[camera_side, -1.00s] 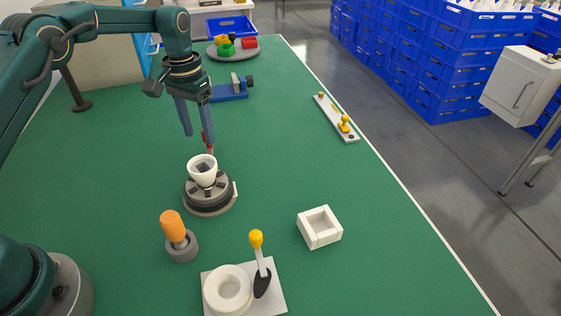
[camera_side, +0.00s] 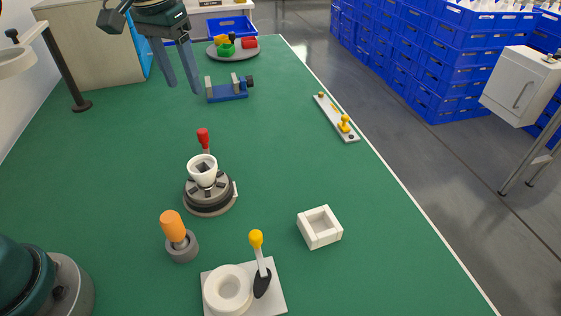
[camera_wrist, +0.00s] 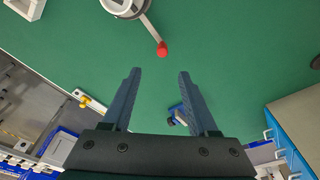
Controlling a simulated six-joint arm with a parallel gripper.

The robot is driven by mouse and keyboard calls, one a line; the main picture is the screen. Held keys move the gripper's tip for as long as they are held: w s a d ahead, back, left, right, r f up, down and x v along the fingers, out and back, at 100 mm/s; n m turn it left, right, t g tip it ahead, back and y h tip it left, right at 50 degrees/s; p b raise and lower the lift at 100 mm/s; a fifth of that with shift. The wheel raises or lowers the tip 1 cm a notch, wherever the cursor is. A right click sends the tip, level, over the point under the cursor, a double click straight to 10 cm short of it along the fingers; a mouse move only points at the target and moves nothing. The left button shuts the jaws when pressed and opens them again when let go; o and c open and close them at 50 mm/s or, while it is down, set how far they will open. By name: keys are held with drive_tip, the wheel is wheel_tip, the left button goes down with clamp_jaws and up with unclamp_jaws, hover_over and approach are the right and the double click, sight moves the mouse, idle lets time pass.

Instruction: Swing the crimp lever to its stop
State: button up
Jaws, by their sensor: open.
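A red-knobbed lever (camera_side: 203,137) stands at the back of a dark round fixture (camera_side: 209,203) that holds a white cup (camera_side: 201,171). In the wrist view the red knob (camera_wrist: 162,49) sits at the end of a pale arm reaching out from the fixture (camera_wrist: 122,6). A second lever, yellow-knobbed (camera_side: 256,240), stands on a pale plate (camera_side: 275,300) beside a white ring (camera_side: 228,288). My gripper (camera_side: 184,89) is open and empty, raised above and behind the red knob and apart from it. In the wrist view the knob is ahead of the fingertips (camera_wrist: 159,73).
An orange-handled piece (camera_side: 172,227) stands in a grey holder near the fixture. A white square box (camera_side: 320,227) is to the right. A blue vise-like device (camera_side: 228,92), a round tray (camera_side: 250,50) and a strip with a yellow handle (camera_side: 337,120) lie farther back. Green table between is clear.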

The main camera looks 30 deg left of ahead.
drive_tip(key=s+d+r+t, duration=0.2)
drive_tip(key=s+r, duration=0.1)
drive_tip(key=s, duration=0.4)
drive_tip(key=s+d+r+t, duration=0.1)
drive_tip(key=s+d+r, duration=0.15)
drive_tip(key=s, duration=0.45)
drive_tip(key=s+f, duration=0.4)
drive_tip(key=s, duration=0.2)
drive_tip(key=shift+s+d+f+m+t, duration=0.15)
drive_tip(key=shift+s+f+m+t, duration=0.05)
drive_tip(key=shift+f+m+t, duration=0.2)
